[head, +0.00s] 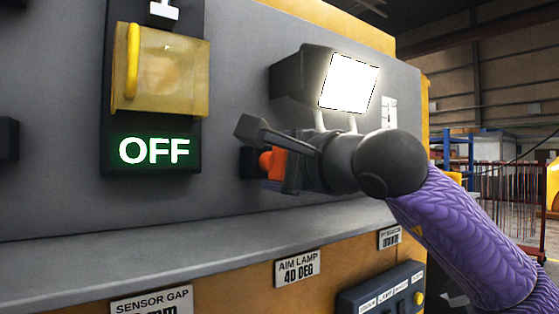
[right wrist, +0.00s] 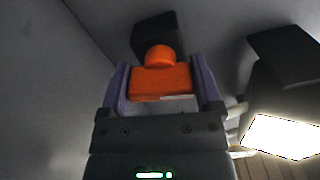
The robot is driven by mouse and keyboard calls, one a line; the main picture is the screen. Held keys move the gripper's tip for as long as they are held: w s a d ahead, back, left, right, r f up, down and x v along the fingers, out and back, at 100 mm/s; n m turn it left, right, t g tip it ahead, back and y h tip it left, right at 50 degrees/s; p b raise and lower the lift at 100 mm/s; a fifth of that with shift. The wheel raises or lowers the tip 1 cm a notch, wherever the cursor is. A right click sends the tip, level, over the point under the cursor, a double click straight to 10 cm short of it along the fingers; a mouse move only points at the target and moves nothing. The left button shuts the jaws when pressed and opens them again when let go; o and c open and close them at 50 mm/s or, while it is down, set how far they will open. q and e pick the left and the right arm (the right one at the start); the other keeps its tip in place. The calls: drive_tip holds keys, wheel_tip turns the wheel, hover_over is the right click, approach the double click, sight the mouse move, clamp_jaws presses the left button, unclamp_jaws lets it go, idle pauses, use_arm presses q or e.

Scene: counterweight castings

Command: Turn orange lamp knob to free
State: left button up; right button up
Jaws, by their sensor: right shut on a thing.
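The orange lamp knob (head: 273,162) sticks out from the grey panel below the lit lamp (head: 349,82). In the right wrist view the orange knob (right wrist: 160,80) has a round stem and a wide bar, in front of a dark base (right wrist: 158,35). My right gripper (head: 280,172) is at the knob, with its fingers on either side of the bar. In the right wrist view the right gripper (right wrist: 161,85) is shut on the bar. In the head view the gripper hides part of the knob. My left gripper is not in view.
A yellow see-through cover (head: 175,75) stands left on the panel above a lit "OFF" sign (head: 154,150). A grey ledge (head: 130,240) runs below, with an "AIM LAMP 40 DEG" label (head: 299,268) under it. A button box (head: 385,292) is at lower right.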

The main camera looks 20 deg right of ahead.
drive_tip(key=shift+n, duration=1)
drive_tip(key=shift+f, duration=0.1)
drive_tip(key=o, duration=1)
drive_tip(key=shift+o, duration=0.2)
drive_tip(key=b+v, duration=0.3)
drive_tip(key=v, duration=0.7)
